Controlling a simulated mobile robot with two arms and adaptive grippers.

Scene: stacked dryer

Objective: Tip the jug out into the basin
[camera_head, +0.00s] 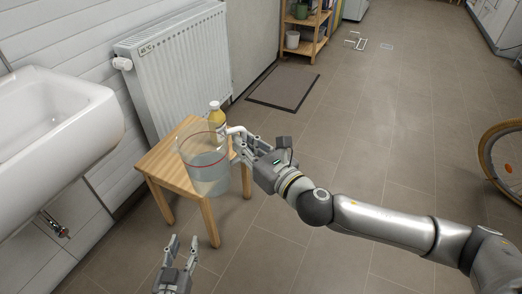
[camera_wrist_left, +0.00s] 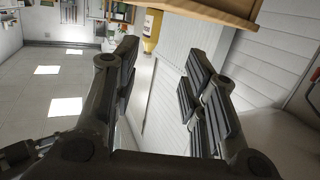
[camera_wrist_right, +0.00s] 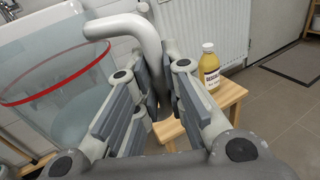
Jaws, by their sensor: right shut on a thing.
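The clear jug (camera_head: 205,165) has a red line round it and holds pale liquid. It is upright, overlapping the front of the wooden stool in the head view, and appears raised above it. My right gripper (camera_head: 243,143) is shut on its grey handle; the handle (camera_wrist_right: 150,45) shows between the fingers in the right wrist view, with the jug wall (camera_wrist_right: 50,80) on the left. The white basin (camera_head: 60,120) is on the wall at the left, apart from the jug. My left gripper (camera_head: 180,250) is open and empty, low in front of the stool.
A yellow bottle (camera_head: 215,115) stands on the wooden stool (camera_head: 160,165), close behind the jug. A radiator (camera_head: 180,70) is on the wall behind. A drain fitting (camera_head: 55,225) sticks out below the basin. The floor at the right is mostly clear, with a wheel (camera_head: 490,150) at the edge.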

